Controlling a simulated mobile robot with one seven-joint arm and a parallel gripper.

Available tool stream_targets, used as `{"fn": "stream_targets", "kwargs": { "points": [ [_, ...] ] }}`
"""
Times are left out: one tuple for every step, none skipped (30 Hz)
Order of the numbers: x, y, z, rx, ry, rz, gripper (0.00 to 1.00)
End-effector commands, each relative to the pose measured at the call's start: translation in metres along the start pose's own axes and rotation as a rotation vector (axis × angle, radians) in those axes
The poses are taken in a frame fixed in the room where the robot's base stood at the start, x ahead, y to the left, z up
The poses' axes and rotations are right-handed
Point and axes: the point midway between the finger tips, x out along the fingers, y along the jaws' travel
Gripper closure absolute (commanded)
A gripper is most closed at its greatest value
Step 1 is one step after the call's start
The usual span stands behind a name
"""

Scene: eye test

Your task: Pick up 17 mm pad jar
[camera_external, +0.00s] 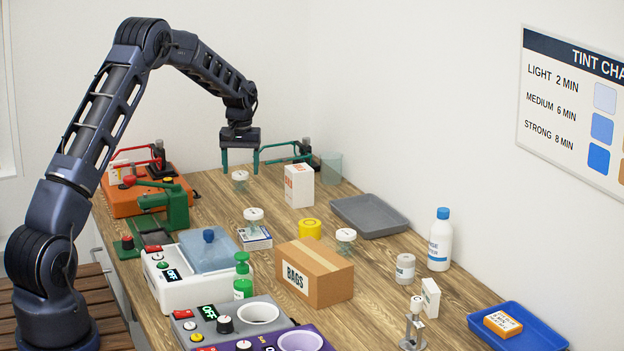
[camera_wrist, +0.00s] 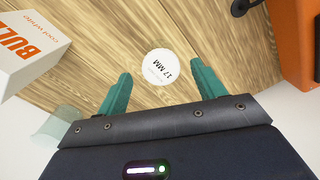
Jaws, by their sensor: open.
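The 17 mm pad jar (camera_wrist: 161,66) shows in the wrist view as a round white lid marked "17 MM". In the external view the jar (camera_external: 240,182) is small and clear with a pale lid, standing on the wooden counter near its far end. My gripper (camera_external: 240,171) is open and points down just above the jar. In the wrist view the jar lid appears between the two green fingers of my gripper (camera_wrist: 160,72), near their tips. The fingers do not visibly touch it, and nothing is held.
A white and orange box (camera_external: 299,186) stands to the right of the jar. A clear cup (camera_external: 331,168) is behind it. An orange machine (camera_external: 123,202) is on the left. Similar jars (camera_external: 254,215) (camera_external: 345,238) stand nearer. A grey tray (camera_external: 370,216) lies further right.

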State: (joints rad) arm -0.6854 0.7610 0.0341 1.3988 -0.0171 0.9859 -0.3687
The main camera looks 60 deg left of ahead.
Motion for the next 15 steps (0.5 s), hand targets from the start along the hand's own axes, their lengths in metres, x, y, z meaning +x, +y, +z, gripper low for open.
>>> {"fn": "stream_targets", "kwargs": {
  "points": [
    [0.004,0.0,0.0,0.0,-0.001,0.0,0.32],
    [0.006,-0.001,0.0,0.0,-0.001,0.0,0.32],
    [0.011,-0.001,0.0,-0.001,-0.001,0.0,0.32],
    [0.015,-0.001,0.0,-0.001,-0.001,0.0,0.32],
    [0.019,-0.001,0.001,-0.001,-0.002,0.0,0.32],
    [0.025,-0.001,0.001,-0.001,-0.003,0.0,0.32],
    [0.029,-0.001,0.001,-0.002,-0.003,0.0,0.32],
    [0.033,-0.001,0.001,-0.002,-0.002,0.0,0.32],
    [0.038,-0.001,0.001,-0.002,-0.002,0.001,0.32],
    [0.042,-0.001,0.001,-0.002,-0.001,0.001,0.32],
    [0.044,-0.001,0.001,-0.002,-0.001,0.001,0.32],
    [0.047,-0.001,0.001,-0.001,-0.001,0.0,0.32],
    [0.048,-0.001,0.001,-0.001,-0.001,0.0,0.32],
    [0.049,-0.001,0.0,-0.001,0.0,0.0,0.32],
    [0.05,-0.001,0.0,-0.001,0.0,0.001,0.32]
  ]
}}
